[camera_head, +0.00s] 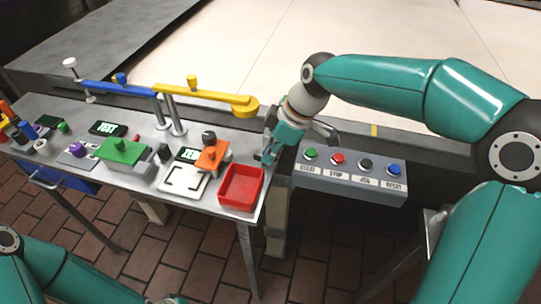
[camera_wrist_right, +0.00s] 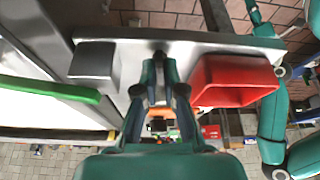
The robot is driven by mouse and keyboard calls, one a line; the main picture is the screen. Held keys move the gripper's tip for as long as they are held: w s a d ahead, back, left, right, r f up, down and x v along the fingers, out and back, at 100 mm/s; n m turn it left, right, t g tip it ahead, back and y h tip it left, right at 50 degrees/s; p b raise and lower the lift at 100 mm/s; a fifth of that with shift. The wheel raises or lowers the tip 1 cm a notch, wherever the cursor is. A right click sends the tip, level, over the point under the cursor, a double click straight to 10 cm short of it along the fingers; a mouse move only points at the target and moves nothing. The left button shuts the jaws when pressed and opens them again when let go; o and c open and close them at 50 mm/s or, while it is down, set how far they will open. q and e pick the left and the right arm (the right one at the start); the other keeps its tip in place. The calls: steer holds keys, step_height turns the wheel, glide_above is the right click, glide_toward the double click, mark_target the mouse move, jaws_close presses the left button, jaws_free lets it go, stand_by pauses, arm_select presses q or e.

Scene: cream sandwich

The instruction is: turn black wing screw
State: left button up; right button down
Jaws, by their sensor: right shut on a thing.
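The red tray (camera_head: 241,187) stands close to the right gripper; it also shows in the wrist view (camera_wrist_right: 235,80). A yellow arm (camera_head: 205,92), an orange part (camera_head: 212,157) and a green block (camera_head: 122,151) are to the left. A button panel (camera_head: 350,180) is at the right.

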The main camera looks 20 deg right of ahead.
steer(key=m+b, duration=0.1)
steer(key=m, duration=0.1)
steer(key=m+t+h, duration=0.1)
steer(key=m, duration=0.1)
steer(key=shift+s+a+m+t+b, duration=0.15)
steer(key=shift+a+m+t+b, duration=0.05)
steer(key=shift+m+t+b, duration=0.15)
steer(key=shift+s+a+m+t+h+b, duration=0.1)
steer(key=shift+m+h+b, duration=0.15)
steer(key=shift+m, duration=0.5)
steer(key=shift+w+a+m+t+h+b, duration=0.15)
steer(key=shift+m+h+b, duration=0.15)
steer(key=shift+m, duration=0.45)
steer(key=shift+s+d+m+t+h+b, duration=0.15)
steer(key=shift+m+h+b, duration=0.1)
steer(key=shift+m, duration=0.5)
steer(key=shift+a+r, duration=0.1)
steer(key=c, duration=1.3)
jaws_free()
steer(key=v, duration=1.2)
